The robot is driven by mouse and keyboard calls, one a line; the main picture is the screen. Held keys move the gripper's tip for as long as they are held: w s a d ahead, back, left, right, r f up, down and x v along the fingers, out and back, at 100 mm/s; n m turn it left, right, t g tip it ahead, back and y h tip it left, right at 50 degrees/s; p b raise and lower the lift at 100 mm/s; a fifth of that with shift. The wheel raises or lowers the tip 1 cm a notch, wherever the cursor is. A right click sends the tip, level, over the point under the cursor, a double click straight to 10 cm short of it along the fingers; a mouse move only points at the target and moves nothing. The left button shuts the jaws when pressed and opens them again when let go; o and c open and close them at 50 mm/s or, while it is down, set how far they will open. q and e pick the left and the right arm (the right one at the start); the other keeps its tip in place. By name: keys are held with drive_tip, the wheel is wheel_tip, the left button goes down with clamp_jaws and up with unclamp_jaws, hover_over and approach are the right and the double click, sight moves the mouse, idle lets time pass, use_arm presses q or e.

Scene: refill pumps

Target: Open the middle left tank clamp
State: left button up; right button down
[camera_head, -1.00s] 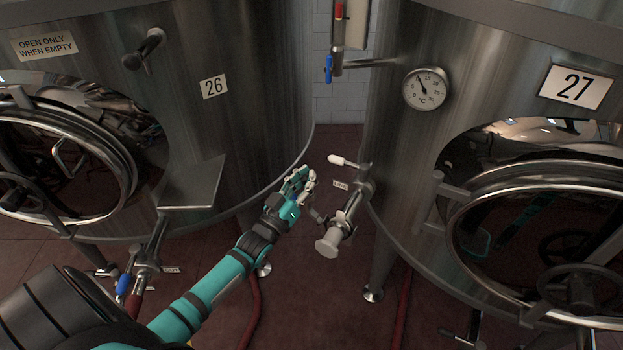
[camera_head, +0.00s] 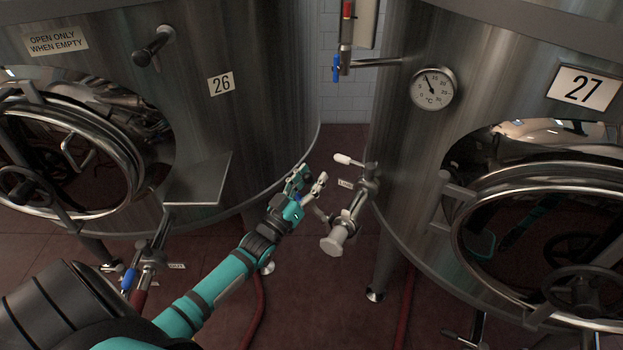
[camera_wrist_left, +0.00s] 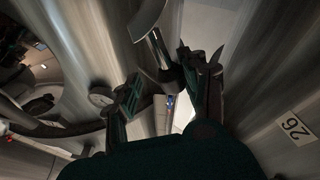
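The outlet pipe (camera_head: 351,209) comes off the lower side of the tank marked 27, with a pale round cap (camera_head: 334,240) at its near end. A clamp fitting (camera_head: 321,213) appears as a small metal part on its left side, too small to make out clearly. My left gripper (camera_head: 309,184) is open and empty just left of this fitting, its fingers apart and pointing up and right. In the left wrist view, the fingers stand apart with a metal pipe part (camera_wrist_left: 152,50) just beyond and between them; contact cannot be told. My right gripper is not in view.
Tank 26 (camera_head: 270,90) stands left and tank 27 (camera_head: 410,140) right, with a narrow floor gap between. A white-tipped valve handle (camera_head: 347,160) sits above the outlet pipe. A metal shelf plate (camera_head: 200,182) juts from tank 26. A red hose (camera_head: 258,310) lies below my arm.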

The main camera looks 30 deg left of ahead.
use_arm(q)
drive_tip(key=v, duration=1.2)
drive_tip(key=shift+w, duration=0.1)
